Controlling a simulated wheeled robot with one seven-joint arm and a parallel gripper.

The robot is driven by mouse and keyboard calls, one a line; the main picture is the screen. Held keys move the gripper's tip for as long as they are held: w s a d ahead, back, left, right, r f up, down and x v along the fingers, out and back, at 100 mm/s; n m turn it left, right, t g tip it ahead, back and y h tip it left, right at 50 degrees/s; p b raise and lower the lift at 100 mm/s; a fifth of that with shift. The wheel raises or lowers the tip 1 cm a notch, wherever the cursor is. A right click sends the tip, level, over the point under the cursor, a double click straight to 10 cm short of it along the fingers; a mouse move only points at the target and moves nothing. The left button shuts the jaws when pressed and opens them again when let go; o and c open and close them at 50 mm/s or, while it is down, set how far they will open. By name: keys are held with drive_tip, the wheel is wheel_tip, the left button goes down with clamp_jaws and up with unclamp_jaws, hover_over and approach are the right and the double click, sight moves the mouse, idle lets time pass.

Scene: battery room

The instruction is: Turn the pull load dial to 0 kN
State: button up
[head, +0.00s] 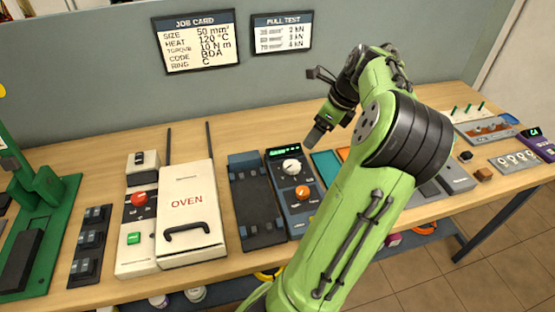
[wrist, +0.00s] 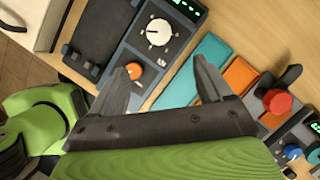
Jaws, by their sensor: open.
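A dark blue-grey tester panel (head: 278,182) stands on the bench with a green-lit display at its top. It carries a white dial (head: 291,166) and, below that, an orange knob (head: 302,192). In the wrist view the white dial (wrist: 159,32) has tick marks around it and a short dark mark toward its left side; the labels are too small to read. The orange knob (wrist: 134,70) shows just beyond the left fingertip. My gripper (head: 313,138) is above the bench near the panel's upper right. In the wrist view it (wrist: 167,70) is open and empty, apart from the dial.
A dark cradle (head: 256,200) stands left of the panel, then a white oven (head: 190,215). Teal (wrist: 200,65) and orange (wrist: 238,75) trays lie to the right, with a red knob (wrist: 278,101) beyond. A pull test card (head: 282,34) hangs on the wall.

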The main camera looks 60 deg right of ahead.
sight(292, 165)
drive_tip(key=b+x, duration=0.5)
drive_tip(key=x, duration=1)
drive_tip(key=shift+w+a+f+b, duration=0.15)
drive_tip(key=shift+f+b, duration=0.2)
drive_tip(key=c, duration=1)
drive_tip(key=shift+r, duration=0.1)
drive_tip(key=shift+c, duration=0.2)
drive_tip(key=shift+p, duration=0.55)
